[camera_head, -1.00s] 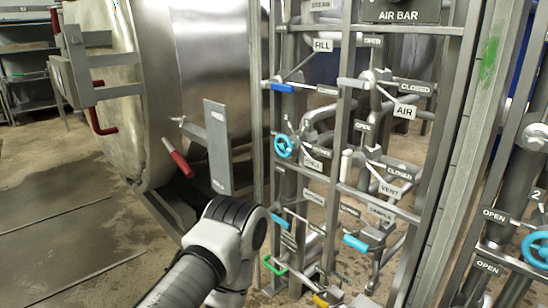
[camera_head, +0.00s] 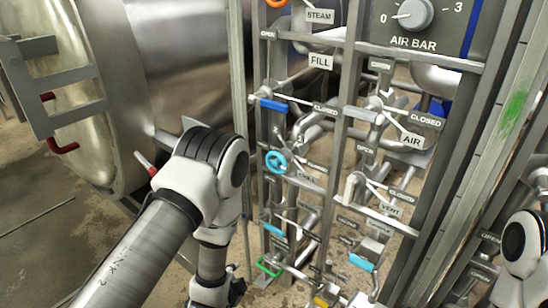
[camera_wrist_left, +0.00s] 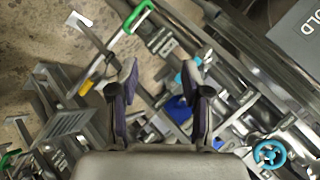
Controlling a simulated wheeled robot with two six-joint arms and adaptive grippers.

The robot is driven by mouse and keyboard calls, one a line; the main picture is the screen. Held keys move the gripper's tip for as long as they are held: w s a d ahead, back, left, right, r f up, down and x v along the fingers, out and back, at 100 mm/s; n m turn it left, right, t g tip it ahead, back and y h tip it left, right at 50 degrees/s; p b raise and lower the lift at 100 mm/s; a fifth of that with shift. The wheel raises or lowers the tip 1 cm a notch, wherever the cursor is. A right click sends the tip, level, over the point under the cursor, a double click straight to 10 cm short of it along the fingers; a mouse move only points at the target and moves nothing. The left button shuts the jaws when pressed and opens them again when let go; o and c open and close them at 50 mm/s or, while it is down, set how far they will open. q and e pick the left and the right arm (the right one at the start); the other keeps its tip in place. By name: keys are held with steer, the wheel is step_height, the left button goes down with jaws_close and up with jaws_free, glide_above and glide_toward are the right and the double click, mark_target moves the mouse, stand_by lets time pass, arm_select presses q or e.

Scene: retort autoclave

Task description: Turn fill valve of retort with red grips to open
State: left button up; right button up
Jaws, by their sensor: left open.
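The fill valve shows in the head view as a blue-gripped lever (camera_head: 273,104) below the FILL plate (camera_head: 320,62). Its lever runs toward the CLOSED plate (camera_head: 325,109), and an OPEN plate (camera_head: 267,34) sits above. The steel retort (camera_head: 190,70) on the left carries red grips (camera_head: 62,147). My left arm bends down in front of it, left of and below the valve. In the left wrist view my left gripper (camera_wrist_left: 161,92) is open and empty, its fingers pointing at the lower pipework. My right gripper is out of view.
A light-blue handwheel (camera_head: 275,162) sits below the fill lever and shows in the left wrist view (camera_wrist_left: 269,152). A green handle (camera_head: 268,267) is low on the rack. Steel uprights and crossbars (camera_head: 345,120) frame the valves. The AIR BAR panel (camera_head: 415,25) is upper right.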

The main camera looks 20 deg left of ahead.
arm_select(q)
steer(key=w+d+r+m+t+p, duration=0.1)
steer(key=w+r+t+p, duration=0.2)
steer(key=r, duration=0.6)
steer(key=w+d+r+m+p, duration=0.1)
steer(key=w+r+m+p, duration=0.15)
steer(key=r+p, duration=0.4)
steer(key=w+d+r+m+t+p, duration=0.1)
steer(key=w+r+t+p, duration=0.2)
steer(key=r, duration=0.7)
steer(key=m+t+p, duration=0.2)
steer(key=p, duration=0.4)
glide_toward(277, 108)
steer(key=w, duration=0.8)
steer(key=w+p, duration=0.1)
steer(key=w, duration=0.2)
steer(key=shift+a, duration=0.35)
steer(key=shift+s+r, duration=0.1)
jaws_close()
